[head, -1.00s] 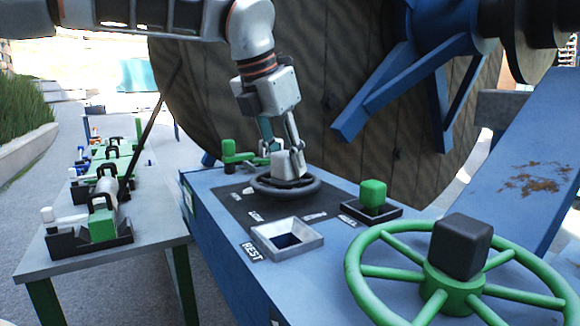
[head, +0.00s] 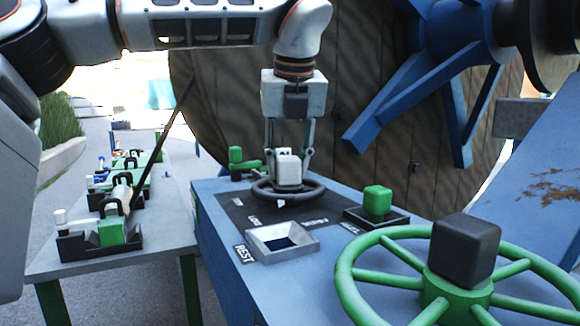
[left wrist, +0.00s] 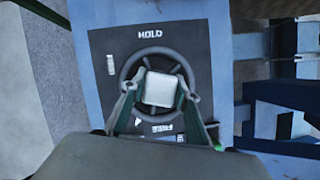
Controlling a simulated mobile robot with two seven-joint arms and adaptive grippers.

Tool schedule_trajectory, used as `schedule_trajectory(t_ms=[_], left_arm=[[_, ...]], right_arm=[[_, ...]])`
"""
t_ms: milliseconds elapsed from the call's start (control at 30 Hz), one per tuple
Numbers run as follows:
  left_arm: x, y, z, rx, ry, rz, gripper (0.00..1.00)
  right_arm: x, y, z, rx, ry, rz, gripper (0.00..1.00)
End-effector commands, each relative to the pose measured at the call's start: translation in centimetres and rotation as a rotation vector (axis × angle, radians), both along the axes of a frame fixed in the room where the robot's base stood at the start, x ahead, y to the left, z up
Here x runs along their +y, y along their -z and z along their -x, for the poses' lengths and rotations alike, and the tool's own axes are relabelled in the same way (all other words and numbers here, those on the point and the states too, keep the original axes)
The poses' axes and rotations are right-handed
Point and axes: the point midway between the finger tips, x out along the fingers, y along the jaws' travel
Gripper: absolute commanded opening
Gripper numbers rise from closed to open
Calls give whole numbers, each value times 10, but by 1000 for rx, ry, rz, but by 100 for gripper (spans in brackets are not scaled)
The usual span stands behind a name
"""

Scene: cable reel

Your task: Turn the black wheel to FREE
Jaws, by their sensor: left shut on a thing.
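The black wheel (head: 301,198) lies flat on a dark panel of the blue console, with a pale block (head: 289,170) as its hub. My left gripper (head: 289,160) points down from above, its fingers shut on the block's two sides. The left wrist view shows the wheel (left wrist: 158,51), the block (left wrist: 160,89) and my left gripper (left wrist: 158,98) around it. A white pointer mark (left wrist: 137,121) lies at the wheel's lower left there, between a left label and a bottom label (left wrist: 162,128). HOLD (left wrist: 150,34) is at the top. My right gripper is out of view.
A green block (head: 377,201) in a black tray and a grey square socket (head: 262,249) flank the wheel. A large green handwheel (head: 350,284) with a black block stands at front right. A green lever (head: 240,160) is behind. A side table (head: 150,258) holds clamps.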

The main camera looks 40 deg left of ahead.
Motion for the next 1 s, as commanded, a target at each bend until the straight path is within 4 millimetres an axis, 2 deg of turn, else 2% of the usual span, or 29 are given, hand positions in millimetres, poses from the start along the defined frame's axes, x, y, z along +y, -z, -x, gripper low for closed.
schedule_trajectory(t_ms=[267,500,667,1000], left_arm=[[0,-3,1,-4,-258,3,0],[1,-4,2,-5,-448,4,0],[1,-5,3,-5,-539,5,0],[1,-3,3,-4,-636,2,0]], right_arm=[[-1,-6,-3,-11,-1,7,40],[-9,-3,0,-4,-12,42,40],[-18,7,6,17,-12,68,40],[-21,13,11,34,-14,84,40]])
